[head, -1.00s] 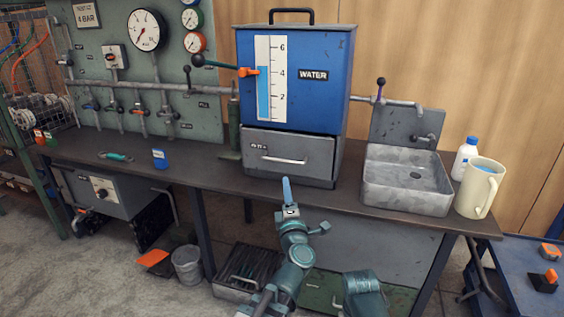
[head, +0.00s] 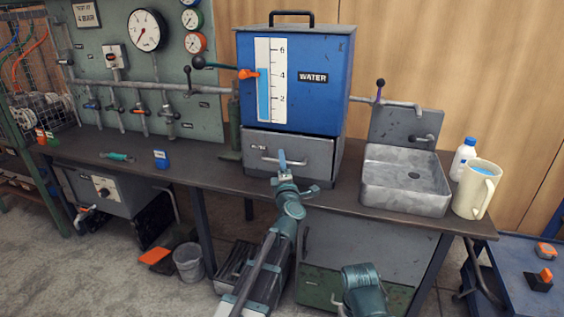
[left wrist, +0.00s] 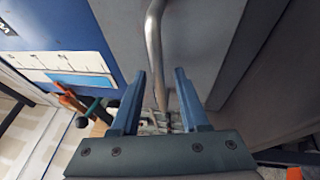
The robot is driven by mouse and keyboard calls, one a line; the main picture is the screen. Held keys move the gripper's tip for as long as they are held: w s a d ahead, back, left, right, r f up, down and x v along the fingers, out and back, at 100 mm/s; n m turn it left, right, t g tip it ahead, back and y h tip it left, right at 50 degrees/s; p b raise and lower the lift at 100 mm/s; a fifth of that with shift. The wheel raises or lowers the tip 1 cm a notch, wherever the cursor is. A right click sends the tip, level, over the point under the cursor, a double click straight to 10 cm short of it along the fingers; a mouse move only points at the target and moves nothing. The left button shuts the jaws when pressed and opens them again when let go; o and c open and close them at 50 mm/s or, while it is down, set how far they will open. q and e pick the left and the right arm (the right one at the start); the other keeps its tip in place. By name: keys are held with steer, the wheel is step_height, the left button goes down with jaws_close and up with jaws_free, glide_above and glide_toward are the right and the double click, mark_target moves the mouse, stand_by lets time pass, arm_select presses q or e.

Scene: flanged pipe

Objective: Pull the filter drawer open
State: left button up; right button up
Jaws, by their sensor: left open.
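The grey filter drawer (head: 318,155) sits under the blue water tank (head: 315,105) on the bench, and its front looks pushed in. Its bar handle (head: 297,163) is partly hidden by my left gripper (head: 282,162), which is in front of the drawer. In the left wrist view, my left gripper (left wrist: 159,72) is open, with two blue fingers. The silver handle (left wrist: 153,38) runs lengthwise down the picture into the space between the fingers, against the grey drawer front (left wrist: 195,45). I cannot tell whether the fingers touch it. My right gripper is out of view.
A metal sink (head: 405,195) stands right of the drawer, with a cream jug (head: 475,190) and a white bottle (head: 463,157) beyond it. A blue can (head: 160,159) stands on the bench (head: 215,176) to the left. The bench in front of the drawer has no loose objects.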

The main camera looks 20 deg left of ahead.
arm_select(q)
steer(key=shift+c, duration=0.3)
jaws_close()
stand_by(1.2)
